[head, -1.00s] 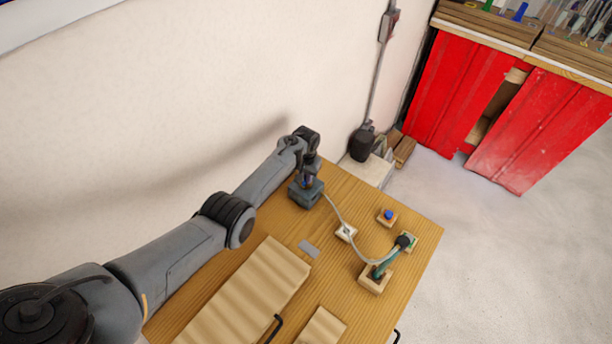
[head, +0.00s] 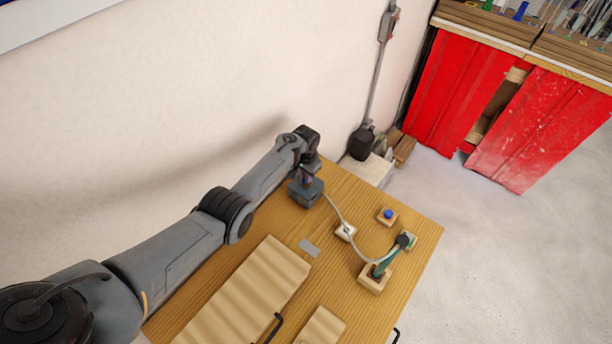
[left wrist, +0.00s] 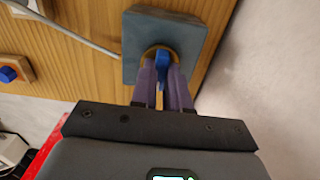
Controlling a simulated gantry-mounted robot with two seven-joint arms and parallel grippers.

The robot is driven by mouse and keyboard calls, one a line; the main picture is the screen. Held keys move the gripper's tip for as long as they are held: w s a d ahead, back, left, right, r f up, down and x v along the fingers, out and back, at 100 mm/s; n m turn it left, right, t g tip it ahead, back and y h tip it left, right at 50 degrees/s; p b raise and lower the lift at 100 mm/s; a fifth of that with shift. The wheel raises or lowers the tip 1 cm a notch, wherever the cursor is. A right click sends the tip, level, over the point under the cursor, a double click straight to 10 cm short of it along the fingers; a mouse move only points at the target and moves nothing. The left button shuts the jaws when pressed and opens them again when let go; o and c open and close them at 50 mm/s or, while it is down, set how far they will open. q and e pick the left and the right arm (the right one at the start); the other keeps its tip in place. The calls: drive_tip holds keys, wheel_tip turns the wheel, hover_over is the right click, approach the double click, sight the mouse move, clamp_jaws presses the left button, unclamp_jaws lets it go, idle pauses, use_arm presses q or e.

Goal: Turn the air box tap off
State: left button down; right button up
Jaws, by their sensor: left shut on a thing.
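The air box (head: 305,194) is a small grey-blue box near the wall-side edge of the wooden table. It also shows at the top of the left wrist view (left wrist: 190,35). Its blue tap (left wrist: 162,60) stands on a round brass-coloured part of the box. My left gripper (left wrist: 161,70) has its two purple-grey fingers on either side of the tap, shut on it. In the head view the left gripper (head: 305,176) is just above the box, and the arm hides much of the tap. My right gripper is in neither current view.
A pale hose (head: 333,207) runs from the box past a small white block (head: 346,231) to a green handpiece (head: 388,259) on a wooden holder. A blue knob (head: 388,213) sits on a small wooden block. A grey plate (head: 309,248) and a large wooden board (head: 250,295) lie nearer.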

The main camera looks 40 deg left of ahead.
use_arm(q)
drive_tip(key=c, duration=1.1)
unclamp_jaws()
drive_tip(key=shift+r+p, duration=0.3)
drive_tip(key=shift+r, duration=0.35)
wheel_tip(320, 180, up, 10)
drive_tip(key=shift+f+p, duration=0.25)
drive_tip(key=shift+p, duration=0.15)
